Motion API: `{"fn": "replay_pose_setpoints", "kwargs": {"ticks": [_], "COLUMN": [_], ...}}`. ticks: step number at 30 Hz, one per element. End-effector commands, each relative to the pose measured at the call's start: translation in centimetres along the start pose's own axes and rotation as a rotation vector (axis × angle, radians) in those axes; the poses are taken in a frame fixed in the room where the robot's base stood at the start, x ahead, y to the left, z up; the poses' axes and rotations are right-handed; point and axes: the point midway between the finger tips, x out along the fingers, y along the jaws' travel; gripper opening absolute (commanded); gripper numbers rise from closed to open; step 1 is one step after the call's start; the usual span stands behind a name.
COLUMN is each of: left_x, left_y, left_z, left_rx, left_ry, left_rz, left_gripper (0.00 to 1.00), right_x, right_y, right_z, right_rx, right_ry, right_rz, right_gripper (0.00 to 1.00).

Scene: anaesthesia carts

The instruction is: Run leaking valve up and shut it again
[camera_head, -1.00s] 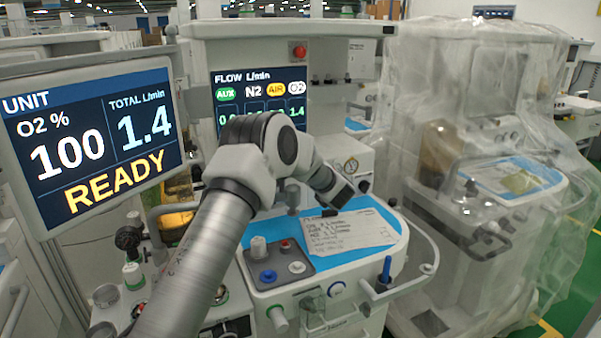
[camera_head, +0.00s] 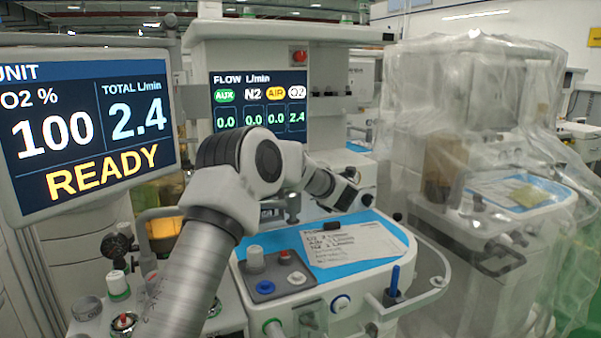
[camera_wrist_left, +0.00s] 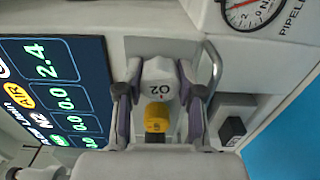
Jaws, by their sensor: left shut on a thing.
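The white O2 valve knob (camera_wrist_left: 159,74) is between the fingers of my left gripper (camera_wrist_left: 160,92) in the left wrist view, and the gripper is shut on it. A yellow knob (camera_wrist_left: 157,116) shows just below, between the fingers. In the head view my left gripper (camera_head: 340,190) reaches to the machine's front, and the arm hides the knobs there. The flow screen (camera_head: 262,100) reads O2 2.4, with AUX, N2 and AIR at 0.0. The unit screen (camera_head: 85,130) reads O2 100 percent, total 2.4 and READY. My right gripper is not in view.
A paper card (camera_head: 352,242) with handwritten lines lies on the blue worktop (camera_head: 290,240). A grey panel with small knobs (camera_head: 275,278) is beside it. A pressure gauge (camera_wrist_left: 250,10) and a metal rail (camera_wrist_left: 212,68) are close to the gripper. A plastic-wrapped cart (camera_head: 480,180) stands right.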

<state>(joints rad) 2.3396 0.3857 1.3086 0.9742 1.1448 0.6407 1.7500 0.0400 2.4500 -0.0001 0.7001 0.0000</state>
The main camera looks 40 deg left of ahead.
Motion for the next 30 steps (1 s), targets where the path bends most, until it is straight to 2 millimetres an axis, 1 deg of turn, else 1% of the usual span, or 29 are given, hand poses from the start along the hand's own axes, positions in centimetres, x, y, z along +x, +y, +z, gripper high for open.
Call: {"fn": "replay_pose_setpoints", "kwargs": {"ticks": [1, 11, 12, 20, 23, 26, 30], "left_x": [0.0, 0.0, 0.0, 0.0, -0.6, -2.1, -5.6], "left_y": [0.4, 0.5, 0.5, 0.3, 0.2, 0.3, 0.3], "left_z": [0.1, 0.1, 0.1, 0.1, 0.1, 0.2, 0.3], "left_rx": [-0.006, -0.007, -0.007, -0.005, -0.004, -0.004, -0.002], "left_ry": [-0.003, -0.004, -0.004, -0.002, -0.003, -0.005, -0.007], "left_rz": [0.007, 0.008, 0.008, 0.004, 0.003, 0.004, 0.004], "left_gripper": [0.02, 0.02, 0.47, 0.47, 0.47, 0.47, 0.47], "right_x": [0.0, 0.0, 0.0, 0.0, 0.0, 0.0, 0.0], "right_y": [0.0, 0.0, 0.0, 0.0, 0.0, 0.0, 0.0], "right_z": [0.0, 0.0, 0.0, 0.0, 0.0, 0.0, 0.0], "right_rx": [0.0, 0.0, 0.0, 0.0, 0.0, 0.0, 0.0], "right_ry": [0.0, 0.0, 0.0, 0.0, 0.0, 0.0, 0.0], "right_rz": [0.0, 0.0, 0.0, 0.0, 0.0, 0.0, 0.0], "right_gripper": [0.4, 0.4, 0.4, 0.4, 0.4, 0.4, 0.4]}}
